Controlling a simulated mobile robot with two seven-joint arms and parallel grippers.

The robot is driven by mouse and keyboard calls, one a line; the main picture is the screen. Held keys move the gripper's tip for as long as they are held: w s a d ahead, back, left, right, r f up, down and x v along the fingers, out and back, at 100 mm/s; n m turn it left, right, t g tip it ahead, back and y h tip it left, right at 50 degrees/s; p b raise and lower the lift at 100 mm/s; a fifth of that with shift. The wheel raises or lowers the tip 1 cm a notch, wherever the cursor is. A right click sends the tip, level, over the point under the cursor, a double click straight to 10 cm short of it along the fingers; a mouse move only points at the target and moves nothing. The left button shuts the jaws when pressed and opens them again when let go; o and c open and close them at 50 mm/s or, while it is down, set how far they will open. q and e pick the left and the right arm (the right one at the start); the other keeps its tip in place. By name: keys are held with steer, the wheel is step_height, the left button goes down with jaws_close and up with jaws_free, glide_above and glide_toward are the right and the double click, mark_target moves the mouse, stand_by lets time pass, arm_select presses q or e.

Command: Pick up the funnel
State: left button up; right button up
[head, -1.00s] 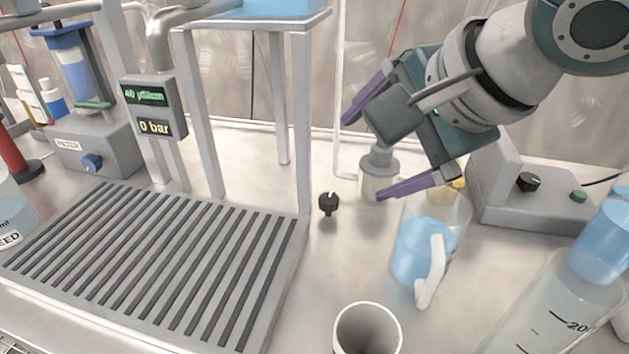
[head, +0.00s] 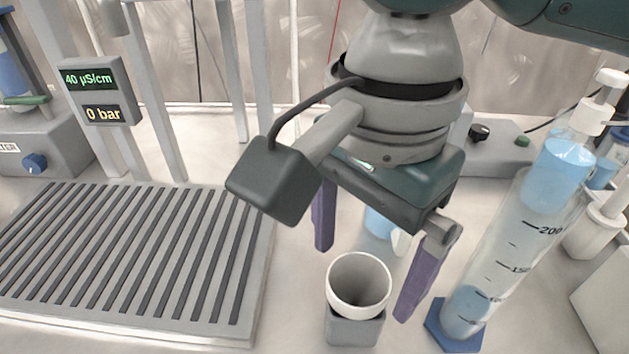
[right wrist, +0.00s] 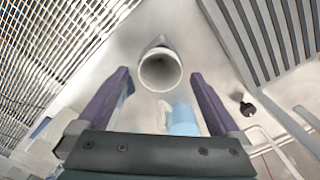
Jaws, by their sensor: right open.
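The pale, round-mouthed funnel (head: 358,285) stands upright with its open mouth up, over a small grey block (head: 354,331) near the front of the bench. Its lower part is hidden. It also shows in the right wrist view (right wrist: 160,70), just beyond the fingertips and in line with the gap between them. My right gripper (head: 362,283) is open, its purple fingers pointing down, one on each side of the funnel's mouth in the head view. I cannot tell whether either finger touches it. My left gripper is not in view.
A tall measuring cylinder (head: 505,250) with blue liquid stands close on the right. A jug with blue liquid (head: 378,224) is behind the funnel, partly hidden by my gripper. A slotted drain tray (head: 262,275) lies to the left. A black knob (right wrist: 247,109) lies on the bench.

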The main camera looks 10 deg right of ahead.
mark_target(359, 278)
step_height(359, 278, down, 2)
steer(key=shift+f, duration=0.1)
steer(key=c, duration=1.3)
step_height(359, 278, up, 20)
steer(key=p, duration=0.5)
steer(key=shift+p, duration=0.3)
